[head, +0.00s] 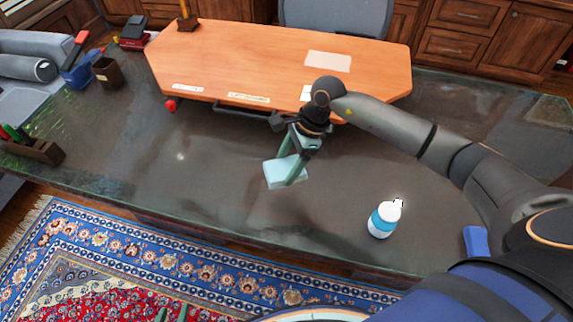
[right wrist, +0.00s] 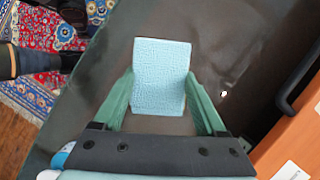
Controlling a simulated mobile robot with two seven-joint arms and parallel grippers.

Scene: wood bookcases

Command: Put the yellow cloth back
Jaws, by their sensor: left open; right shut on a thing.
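I see no yellow cloth in either view. My right gripper (head: 290,168) is shut on a light blue, textured, block-like cloth (head: 283,172) over the dark stone counter (head: 200,180). In the right wrist view the light blue cloth (right wrist: 161,77) sits between the two green fingers of the right gripper (right wrist: 160,100). I cannot tell whether it touches the counter. My left gripper (head: 171,314) shows only its green fingertips at the bottom edge of the head view, apart and empty, over the rug.
A white and blue bottle (head: 384,219) stands right of the cloth. A blue object (head: 475,242) lies near my right arm. A raised wooden desk top (head: 270,62) lies behind, with a small red ball (head: 170,105) at its left. A pen holder (head: 35,148) stands far left.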

